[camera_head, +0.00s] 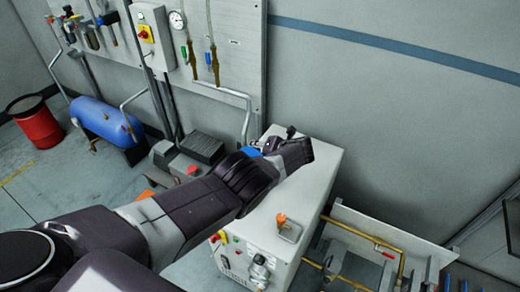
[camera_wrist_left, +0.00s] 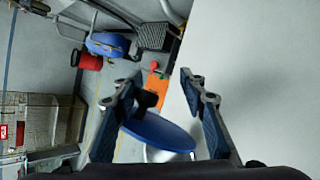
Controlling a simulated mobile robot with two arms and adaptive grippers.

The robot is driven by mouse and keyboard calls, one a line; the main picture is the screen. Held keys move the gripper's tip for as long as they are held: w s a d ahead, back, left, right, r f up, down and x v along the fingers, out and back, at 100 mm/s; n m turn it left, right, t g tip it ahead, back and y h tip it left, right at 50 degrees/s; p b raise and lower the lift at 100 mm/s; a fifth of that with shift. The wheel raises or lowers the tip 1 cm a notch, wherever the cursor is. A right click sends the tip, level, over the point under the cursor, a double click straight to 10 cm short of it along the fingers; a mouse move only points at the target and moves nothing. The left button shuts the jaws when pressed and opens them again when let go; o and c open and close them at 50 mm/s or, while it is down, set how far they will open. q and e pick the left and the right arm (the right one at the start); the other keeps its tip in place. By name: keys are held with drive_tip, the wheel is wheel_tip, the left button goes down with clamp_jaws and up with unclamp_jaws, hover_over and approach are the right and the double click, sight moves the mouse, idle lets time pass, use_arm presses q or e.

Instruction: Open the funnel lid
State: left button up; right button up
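The funnel lid (camera_wrist_left: 158,131) is a round blue disc in the left wrist view, with a pale part of the funnel (camera_wrist_left: 165,155) showing below it. In the head view only a small blue patch of the lid (camera_head: 251,151) shows behind my arm; the rest is hidden. My left gripper (camera_wrist_left: 160,90) is open, its two fingers on either side of the lid in the picture. I cannot tell whether a finger touches it. In the head view the left gripper (camera_head: 291,137) is over the back of the white cabinet. My right gripper is not in view.
The white cabinet (camera_head: 325,187) has an orange-topped fitting (camera_head: 281,219) on top. A frame with brass pipes (camera_head: 365,235) stands to its right. A blue tank (camera_head: 103,122) and a red drum (camera_head: 36,122) are at the left. The wall is close behind the cabinet.

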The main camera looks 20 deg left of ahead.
use_arm(q)
drive_tip(key=shift+s+f, duration=0.1)
drive_tip(key=shift+f, duration=0.05)
drive_tip(key=shift+r, duration=0.3)
drive_tip(key=v, duration=1.1)
drive_tip(key=shift+d, duration=0.35)
drive_tip(key=shift+r, duration=0.15)
